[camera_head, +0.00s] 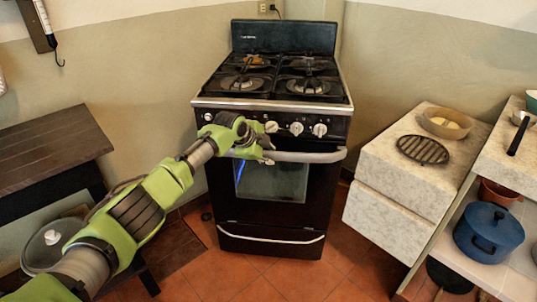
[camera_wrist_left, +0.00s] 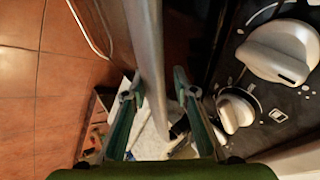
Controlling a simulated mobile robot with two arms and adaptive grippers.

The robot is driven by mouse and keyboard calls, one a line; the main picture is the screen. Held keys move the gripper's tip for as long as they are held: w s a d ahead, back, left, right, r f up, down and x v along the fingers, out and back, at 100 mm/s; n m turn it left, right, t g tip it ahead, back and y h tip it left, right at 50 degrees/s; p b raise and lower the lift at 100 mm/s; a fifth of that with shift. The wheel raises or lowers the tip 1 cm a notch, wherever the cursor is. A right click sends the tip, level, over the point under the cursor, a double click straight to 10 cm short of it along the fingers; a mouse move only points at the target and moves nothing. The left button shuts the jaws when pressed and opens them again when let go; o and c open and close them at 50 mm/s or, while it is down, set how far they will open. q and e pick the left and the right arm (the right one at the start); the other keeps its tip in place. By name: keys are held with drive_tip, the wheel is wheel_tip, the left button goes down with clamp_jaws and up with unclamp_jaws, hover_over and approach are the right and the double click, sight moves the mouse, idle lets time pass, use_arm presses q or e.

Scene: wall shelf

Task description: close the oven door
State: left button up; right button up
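The black oven (camera_head: 270,185) stands against the back corner. Its door (camera_head: 322,190) has a dark glass window and looks upright, shut or nearly shut; I cannot tell whether a small gap is left. A silver handle bar (camera_head: 315,156) runs along the door's top edge. My left gripper (camera_head: 267,152) is at the left to middle part of this handle. In the left wrist view the handle (camera_wrist_left: 147,50) passes between the two spread fingers of the left gripper (camera_wrist_left: 155,100), which look open around it. My right gripper is not in view.
Silver knobs (camera_head: 296,128) sit just above the handle; one is close beside the fingers in the wrist view (camera_wrist_left: 235,110). A pale cabinet (camera_head: 400,215) stands right of the oven, a dark wooden table (camera_head: 50,150) left. The tiled floor before the oven (camera_head: 290,280) is clear.

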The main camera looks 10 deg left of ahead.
use_arm(q)
drive_tip(key=v, duration=1.2)
idle(0.3)
